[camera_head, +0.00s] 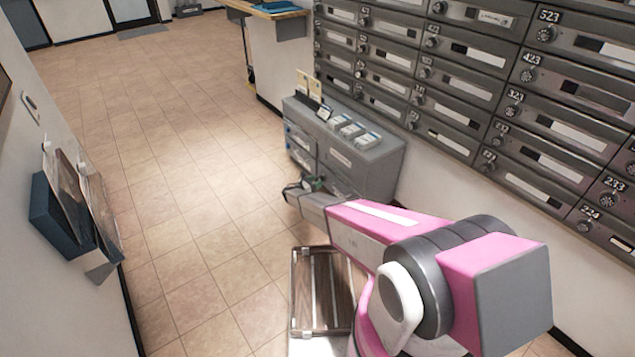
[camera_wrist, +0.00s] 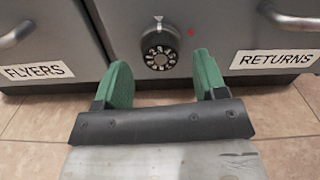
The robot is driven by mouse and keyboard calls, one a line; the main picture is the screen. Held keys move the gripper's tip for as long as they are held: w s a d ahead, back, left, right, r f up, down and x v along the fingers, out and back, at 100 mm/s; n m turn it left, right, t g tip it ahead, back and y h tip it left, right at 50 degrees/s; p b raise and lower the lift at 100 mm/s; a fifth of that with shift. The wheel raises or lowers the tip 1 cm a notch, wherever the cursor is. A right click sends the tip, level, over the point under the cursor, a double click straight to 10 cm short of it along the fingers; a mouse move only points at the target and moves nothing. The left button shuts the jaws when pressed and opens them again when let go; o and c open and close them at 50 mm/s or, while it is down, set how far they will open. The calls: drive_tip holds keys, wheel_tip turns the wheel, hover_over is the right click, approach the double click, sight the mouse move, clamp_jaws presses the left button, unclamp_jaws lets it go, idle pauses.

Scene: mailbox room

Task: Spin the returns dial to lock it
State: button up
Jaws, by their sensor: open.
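The returns dial (camera_wrist: 159,46) is a round black knob with white markings on the grey cabinet front in the wrist view. A small red mark shows on the panel to its upper right. The RETURNS label (camera_wrist: 275,60) is to its right. My gripper (camera_wrist: 163,80) is open and empty, its two green fingers apart just in front of and below the dial, one toward each side. I cannot see either finger touching it. In the head view my gripper (camera_head: 303,189) is beside the low grey cabinet (camera_head: 375,176); the dial is hidden there.
A FLYERS label (camera_wrist: 35,71) and metal handles (camera_wrist: 17,35) flank the dial. Stacks of white cards (camera_head: 352,131) stand on the cabinet top. Mailboxes (camera_head: 470,65) cover the right wall, and a blue wall rack (camera_head: 60,215) is at left. The tiled floor (camera_head: 175,150) between is clear.

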drive_tip(key=shift+x, duration=0.85)
drive_tip(key=shift+c, duration=0.3)
drive_tip(key=c, duration=0.9)
drive_tip(key=shift+o, duration=0.2)
drive_tip(key=shift+m, duration=0.4)
